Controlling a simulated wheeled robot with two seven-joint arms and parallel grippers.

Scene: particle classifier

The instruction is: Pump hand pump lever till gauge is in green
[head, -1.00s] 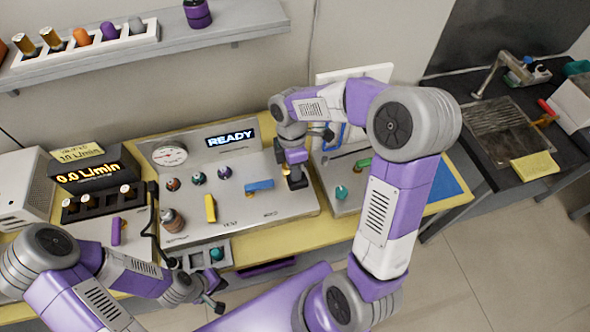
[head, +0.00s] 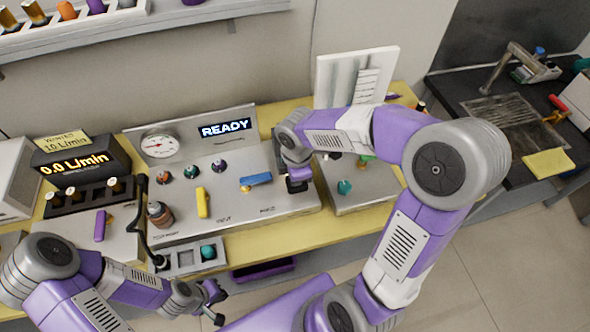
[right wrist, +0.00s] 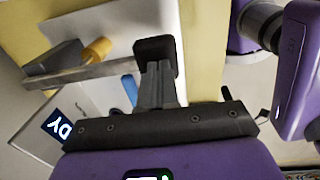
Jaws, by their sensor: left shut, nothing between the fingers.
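The pressure gauge (head: 160,146) is a round white dial at the back left of the grey panel (head: 180,228); its needle and any green band are too small to read. My right gripper (head: 297,184) is low at the panel's right end. The right wrist view shows its fingers (right wrist: 160,85) close together at a black block-like grip (right wrist: 155,52) at the end of a metal bar (right wrist: 80,74), apparently the pump lever. Whether they clamp it is unclear. The lever is mostly hidden in the head view. My left gripper (head: 213,303) is shut and empty, in front of the bench.
A lit READY display (head: 226,127) stands at the panel's back. A blue lever (head: 256,179), a yellow lever (head: 203,203) and several knobs are on the panel. A flow meter (head: 76,160) reading 0.0 L/min is at left. A black sink counter (head: 490,150) is at right.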

